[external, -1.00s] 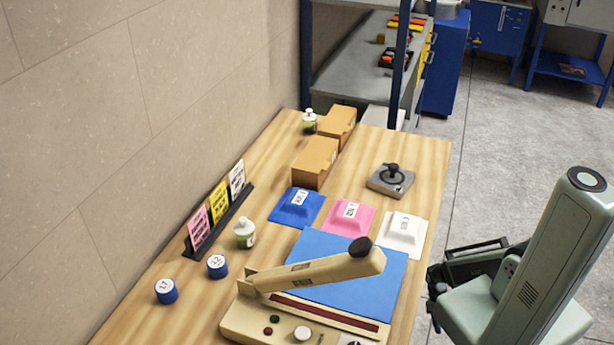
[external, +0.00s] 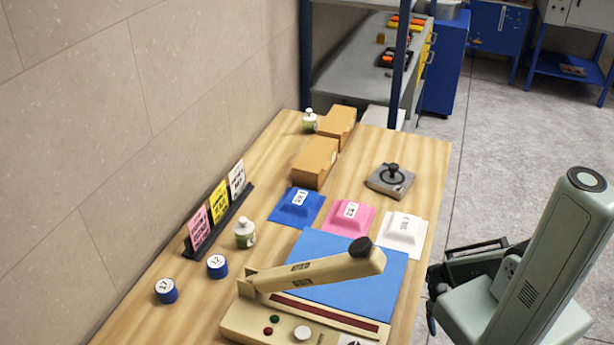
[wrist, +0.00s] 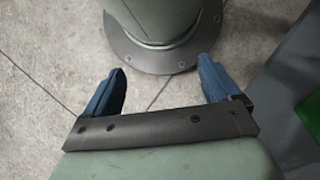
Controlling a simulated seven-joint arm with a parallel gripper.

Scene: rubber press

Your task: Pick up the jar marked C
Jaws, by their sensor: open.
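Two small blue jars stand on the wooden table in the external view, a left one (external: 166,291) and a right one (external: 217,266), with white marked tops. A white bottle-like jar with a green label (external: 245,234) stands behind them, and a similar one (external: 309,121) stands at the far end. I cannot read a clear C on any of them. My gripper (wrist: 160,66) is open and empty in the wrist view, pointing down over the floor by my base.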

